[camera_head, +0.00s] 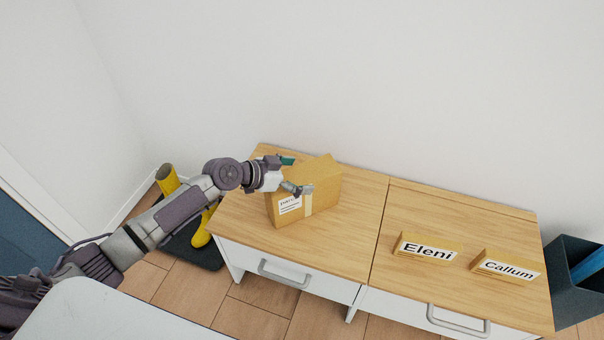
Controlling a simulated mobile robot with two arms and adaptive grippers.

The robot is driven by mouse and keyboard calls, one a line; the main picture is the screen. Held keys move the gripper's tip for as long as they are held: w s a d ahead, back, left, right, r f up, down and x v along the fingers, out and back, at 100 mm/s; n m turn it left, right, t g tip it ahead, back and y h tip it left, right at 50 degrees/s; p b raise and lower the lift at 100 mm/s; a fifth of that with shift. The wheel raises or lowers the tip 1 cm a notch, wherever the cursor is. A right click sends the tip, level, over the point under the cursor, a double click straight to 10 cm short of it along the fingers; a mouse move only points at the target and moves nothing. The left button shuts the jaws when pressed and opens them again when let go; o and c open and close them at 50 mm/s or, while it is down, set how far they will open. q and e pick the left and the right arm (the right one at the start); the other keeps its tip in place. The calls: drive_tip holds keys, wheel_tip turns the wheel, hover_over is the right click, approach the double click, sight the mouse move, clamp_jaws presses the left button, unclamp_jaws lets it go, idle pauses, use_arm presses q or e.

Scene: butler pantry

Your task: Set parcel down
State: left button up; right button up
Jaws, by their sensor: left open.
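The parcel (318,190) is a brown cardboard box with a white label on its front. It stands on the left part of the wooden top of a white drawer unit (350,228). My left gripper (297,174) reaches in from the left and is open at the parcel's upper left side. One finger lies across the front of the parcel's top area, the other shows behind it. Whether the fingers touch the parcel I cannot tell. My right gripper is not in view.
Name blocks reading Eleni (427,248) and Callum (507,267) stand on the right part of the top. Yellow boots (202,232) stand on a dark mat (205,252) at the left. A dark bin (575,280) is at the far right. Bare wood lies right of the parcel.

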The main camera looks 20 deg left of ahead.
use_arm(q)
drive_tip(key=v, duration=1)
drive_tip(key=shift+s+f+p, duration=0.1)
drive_tip(key=shift+s+p, duration=0.05)
drive_tip(key=shift+p, duration=0.2)
drive_tip(key=shift+s+a+r, duration=0.3)
drive_tip(key=shift+a, duration=0.05)
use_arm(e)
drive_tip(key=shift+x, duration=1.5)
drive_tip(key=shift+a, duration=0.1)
